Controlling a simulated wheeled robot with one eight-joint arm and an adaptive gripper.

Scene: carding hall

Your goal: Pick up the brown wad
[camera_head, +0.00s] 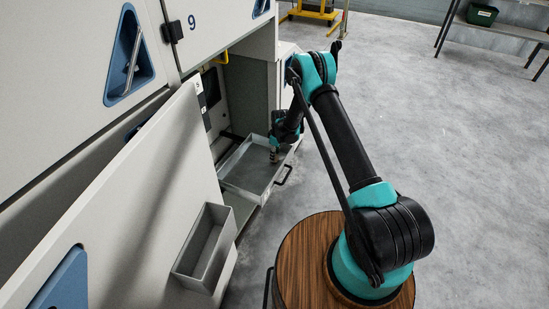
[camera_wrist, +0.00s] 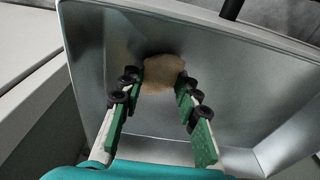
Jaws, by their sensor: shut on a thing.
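The brown wad (camera_wrist: 163,72) is a pale tan lump in the wrist view, between the tips of my gripper (camera_wrist: 158,82). The fingers, with green pads and black joints, are shut on it from both sides. Behind it is the grey metal floor of a drawer tray (camera_wrist: 230,85); I cannot tell whether the wad touches that floor. In the head view my gripper (camera_head: 274,155) reaches down into the open tray (camera_head: 240,185), and the wad cannot be made out there.
The tray has raised walls around my gripper and a black handle (camera_head: 284,176) at its front. An open machine door (camera_head: 120,215) with an empty metal bin (camera_head: 205,248) stands at left. The machine cabinet (camera_head: 250,95) is behind. The floor (camera_head: 450,150) at right is clear.

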